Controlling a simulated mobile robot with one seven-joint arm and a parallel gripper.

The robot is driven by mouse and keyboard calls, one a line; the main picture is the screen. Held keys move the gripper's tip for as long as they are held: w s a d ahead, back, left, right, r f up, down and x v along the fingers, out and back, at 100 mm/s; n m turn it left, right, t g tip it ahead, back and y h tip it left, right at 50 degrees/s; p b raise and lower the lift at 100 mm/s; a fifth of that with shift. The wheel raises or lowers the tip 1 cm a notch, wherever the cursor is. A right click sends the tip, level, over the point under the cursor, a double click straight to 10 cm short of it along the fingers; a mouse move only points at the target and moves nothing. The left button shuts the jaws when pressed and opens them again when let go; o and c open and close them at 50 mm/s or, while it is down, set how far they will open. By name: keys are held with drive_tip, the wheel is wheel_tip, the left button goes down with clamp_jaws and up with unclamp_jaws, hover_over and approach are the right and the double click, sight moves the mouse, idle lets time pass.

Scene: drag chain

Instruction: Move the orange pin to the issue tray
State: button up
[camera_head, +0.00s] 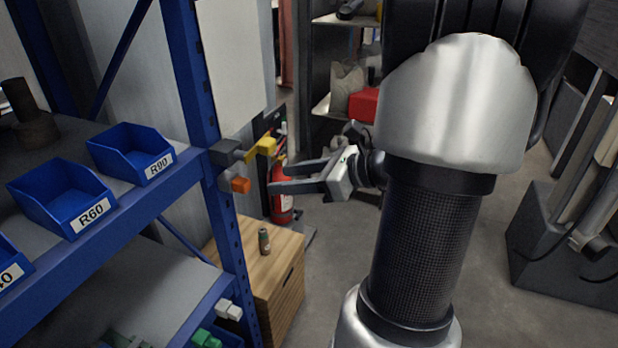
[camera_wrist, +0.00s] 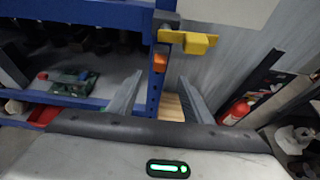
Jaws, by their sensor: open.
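The orange pin (camera_head: 240,185) sticks out from the blue rack post, below a yellow piece on a grey holder. In the wrist view the orange pin (camera_wrist: 161,62) shows just under the yellow piece, ahead of my fingers. My gripper (camera_head: 278,178) is open and empty, a short way to the right of the pin in the head view, fingers pointing at the post. In the wrist view my gripper (camera_wrist: 160,97) has the post between its fingers. I cannot tell which thing, if any, is the issue tray.
The yellow piece (camera_head: 262,147) juts out close above the pin. Blue bins marked R60 (camera_head: 62,190) and R90 (camera_head: 132,150) stand on the rack shelf. A wooden box (camera_head: 285,270) with a small can (camera_head: 264,241) stands below. A fire extinguisher (camera_head: 282,206) is behind my gripper.

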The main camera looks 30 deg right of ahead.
sight(248, 184)
drive_tip(key=b+x, duration=0.1)
drive_tip(key=x, duration=0.9)
drive_tip(key=shift+s, duration=0.1)
clamp_jaws()
drive_tip(key=shift+s+d, duration=0.1)
drive_tip(key=shift+d, duration=0.05)
drive_tip(key=shift+s+d, duration=0.4)
drive_tip(key=shift+s, duration=0.25)
drive_tip(key=shift+s+d, duration=0.45)
drive_tip(key=shift+s, duration=0.2)
drive_tip(key=shift+s+d+p, duration=0.3)
drive_tip(key=shift+s+d, duration=0.05)
drive_tip(key=shift+s, duration=0.1)
drive_tip(key=shift+s+d+p, duration=0.2)
drive_tip(key=shift+s+d, duration=0.4)
drive_tip(key=shift+s, duration=0.4)
drive_tip(key=shift+s+d+p, duration=0.15)
drive_tip(key=shift+s+d, duration=0.5)
drive_tip(key=shift+s, duration=0.35)
